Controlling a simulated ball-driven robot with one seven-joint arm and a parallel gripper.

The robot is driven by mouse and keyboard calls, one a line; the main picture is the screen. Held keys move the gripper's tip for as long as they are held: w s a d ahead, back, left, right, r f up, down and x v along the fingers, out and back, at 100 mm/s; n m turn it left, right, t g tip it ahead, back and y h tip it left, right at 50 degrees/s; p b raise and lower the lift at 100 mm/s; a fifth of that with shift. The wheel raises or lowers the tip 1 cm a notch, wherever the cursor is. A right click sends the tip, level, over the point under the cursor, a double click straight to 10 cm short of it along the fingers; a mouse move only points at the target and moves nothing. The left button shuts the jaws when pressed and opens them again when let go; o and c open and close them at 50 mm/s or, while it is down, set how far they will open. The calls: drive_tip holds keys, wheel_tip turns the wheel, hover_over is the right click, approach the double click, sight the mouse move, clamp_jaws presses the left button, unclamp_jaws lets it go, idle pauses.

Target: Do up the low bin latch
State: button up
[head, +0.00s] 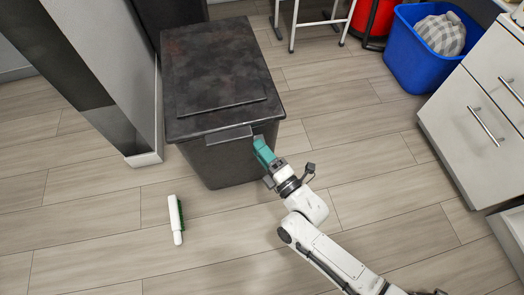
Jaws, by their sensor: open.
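The low bin (215,70) is a dark, worn box with a flat lid, standing on the floor at the upper middle of the head view. Its lid lies down over the body. The latch (229,135) is a dark bar that sticks out at the front edge under the lid's rim; I cannot tell whether it is fastened. My gripper (262,148), with teal fingers, is at the bin's front face, just right of the latch. It is open, though its fingertips are small in the view. I cannot tell whether it touches the bin.
A white and green bottle-like object (175,219) lies on the floor at the left front. A grey wall end (143,158) stands close to the bin's left. A blue tub (420,60) with cloth and white drawers (470,125) stand at the right.

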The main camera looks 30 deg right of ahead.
drive_tip(key=shift+c, duration=0.3)
clamp_jaws()
